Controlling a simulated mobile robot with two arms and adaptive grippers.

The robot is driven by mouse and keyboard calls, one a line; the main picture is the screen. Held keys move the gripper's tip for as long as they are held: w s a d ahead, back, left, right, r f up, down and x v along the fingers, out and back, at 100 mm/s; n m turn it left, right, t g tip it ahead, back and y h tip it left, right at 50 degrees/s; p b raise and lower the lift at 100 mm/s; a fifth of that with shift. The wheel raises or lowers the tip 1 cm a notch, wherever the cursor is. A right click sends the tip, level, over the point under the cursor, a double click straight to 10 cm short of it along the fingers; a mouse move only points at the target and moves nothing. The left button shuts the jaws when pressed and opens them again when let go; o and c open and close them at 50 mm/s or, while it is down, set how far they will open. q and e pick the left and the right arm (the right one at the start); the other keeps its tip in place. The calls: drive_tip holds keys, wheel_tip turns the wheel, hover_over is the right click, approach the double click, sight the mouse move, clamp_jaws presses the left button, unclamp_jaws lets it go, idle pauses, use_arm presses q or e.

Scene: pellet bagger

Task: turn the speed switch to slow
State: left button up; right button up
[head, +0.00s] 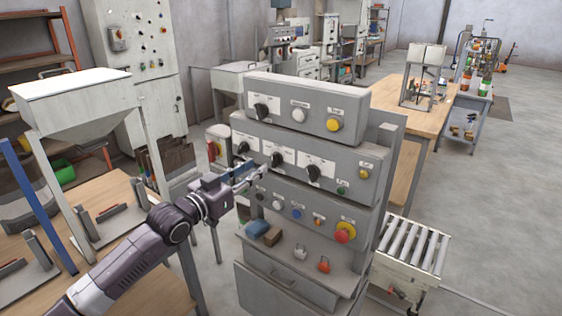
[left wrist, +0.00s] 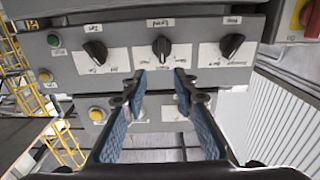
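Three black rotary switches sit in a row on the middle panel of the grey control console. The middle switch (head: 277,160) is in front of my left gripper (head: 262,171). In the left wrist view, where the panel appears upside down, this switch (left wrist: 161,47) lies just beyond and between the fingertips. The label beside it is too small to read surely, so I cannot confirm which switch is the speed switch. My left gripper (left wrist: 161,85) is open and empty, its blue-padded fingers apart. Contact with the switch does not show. My right gripper is not in view.
Neighbouring switches (head: 314,172) (head: 243,148) flank the middle one. A red emergency button (head: 345,232) sits on the lower panel. Small items, including a blue block (head: 257,228), lie on the console ledge. A roller conveyor (head: 412,245) stands at right.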

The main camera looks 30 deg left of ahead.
sight(272, 156)
use_arm(q)
drive_tip(key=w+p, duration=0.2)
drive_tip(key=w, duration=0.4)
drive_tip(key=shift+w+f, duration=0.15)
drive_tip(key=shift+w, duration=0.7)
drive_tip(key=shift+d, duration=0.1)
drive_tip(key=shift+c, duration=0.4)
clamp_jaws()
